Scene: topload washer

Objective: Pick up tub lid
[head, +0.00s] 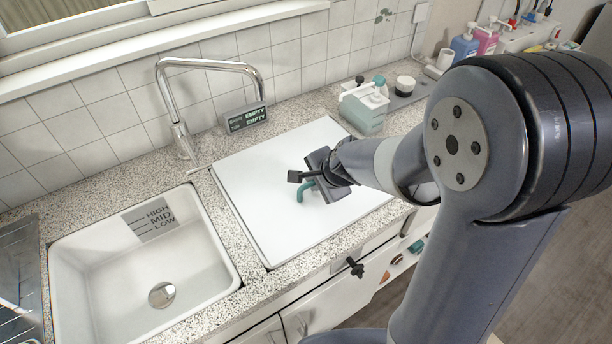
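The tub lid (260,215) is a flat white square panel set in the speckled counter, right of the sink. It looks level, lying in its opening. A teal curved handle (300,194) stands near its middle. My gripper (308,182) is over the lid, at the handle, reaching in from the right. Its dark body and fingers hide part of the handle. I cannot tell whether the fingers are closed on the handle or just around or beside it. My forearm covers the lid's right edge in part.
A white sink (200,268) with a level label lies to the left, with a chrome faucet (178,100) behind it. A display reading EMPTY (245,118) stands behind the lid. A pale green bottle holder (363,112) is at the back right. A black knob (355,267) sticks out in front.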

